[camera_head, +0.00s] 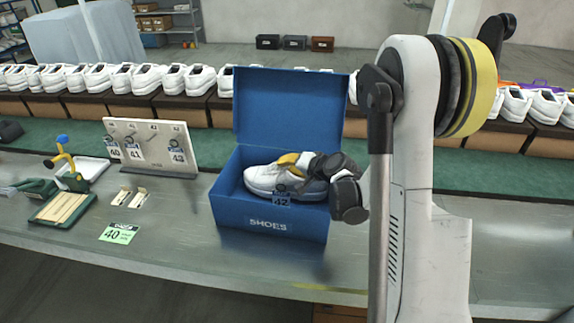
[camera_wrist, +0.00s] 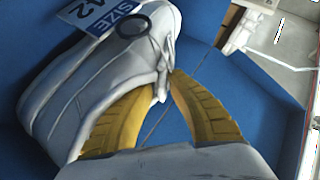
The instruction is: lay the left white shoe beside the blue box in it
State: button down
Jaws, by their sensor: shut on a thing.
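The white shoe (camera_head: 262,178) is within the open blue box (camera_head: 240,211), toe to the left, with its lower part behind the front wall. I cannot tell whether its sole touches the box floor. A size 42 tag (camera_head: 281,199) hangs on the shoe; the tag also shows in the wrist view (camera_wrist: 95,12). My gripper (camera_head: 292,160) reaches into the box from the right. In the wrist view its yellow fingers (camera_wrist: 164,82) are shut on the side of the white shoe (camera_wrist: 100,75) near its opening, with blue box surface (camera_wrist: 215,75) around it.
The box lid (camera_head: 290,108) stands up at the back. A board with size tags (camera_head: 150,145) stands left of the box. White shoes (camera_head: 130,78) line the back.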

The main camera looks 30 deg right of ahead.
jog(key=shift+f, duration=0.45)
jog(key=c, duration=1.4)
grip_release()
jog(key=shift+o, duration=0.2)
